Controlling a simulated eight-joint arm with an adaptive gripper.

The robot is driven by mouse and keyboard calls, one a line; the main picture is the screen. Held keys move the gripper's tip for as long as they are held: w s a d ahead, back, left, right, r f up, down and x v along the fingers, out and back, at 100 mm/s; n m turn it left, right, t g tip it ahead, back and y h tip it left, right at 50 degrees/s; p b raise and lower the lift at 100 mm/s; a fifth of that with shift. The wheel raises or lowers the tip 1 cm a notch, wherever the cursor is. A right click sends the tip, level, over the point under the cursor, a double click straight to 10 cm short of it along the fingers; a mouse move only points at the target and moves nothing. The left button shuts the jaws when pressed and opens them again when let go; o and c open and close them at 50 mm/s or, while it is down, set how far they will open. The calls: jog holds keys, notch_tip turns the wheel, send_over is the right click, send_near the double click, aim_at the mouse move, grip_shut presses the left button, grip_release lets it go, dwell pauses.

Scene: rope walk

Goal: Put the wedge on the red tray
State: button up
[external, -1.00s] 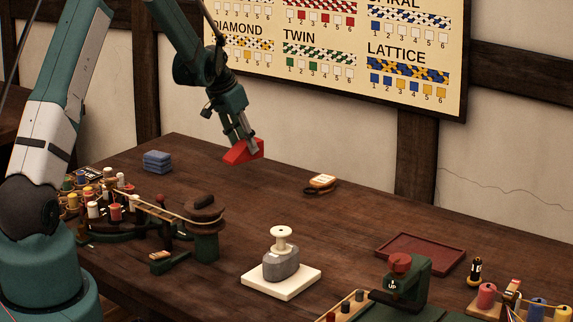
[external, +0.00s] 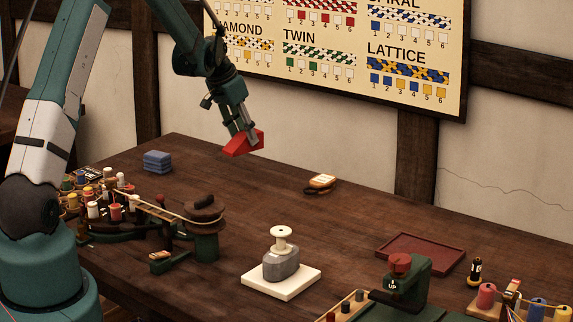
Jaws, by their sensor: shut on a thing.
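The red wedge (external: 243,144) is held between the fingertips of my gripper (external: 247,133), in the air above the far left part of the table. My gripper is shut on it and points down, tilted. The red tray (external: 447,262) is a shallow, dark red tray lying on the table at the right. Its visible inside is empty. The wedge is well apart from the tray, to its left and higher up.
A grey weight (external: 281,266) with a cream spool stands on a white plate in the middle front. A green device (external: 410,278) with a red knob stands just in front of the tray. Blue blocks (external: 157,161) sit at the far left. The table's centre is mostly clear.

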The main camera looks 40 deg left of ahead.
jog(key=shift+d, duration=0.1)
jog(key=w+d+m+h, duration=0.1)
jog(key=w+d+m, duration=0.15)
jog(key=d, duration=1.55)
jog(key=r+m+g+h+b, duration=0.2)
jog(key=m+g, duration=0.1)
jog(key=m, duration=0.6)
send_over(428, 254)
jog(key=shift+s+f, duration=0.1)
jog(key=shift+f, duration=0.1)
jog(key=shift+f, duration=0.15)
jog(key=shift+f+b, duration=0.35)
jog(key=shift+f, duration=2.65)
jog(key=shift+f, duration=1.85)
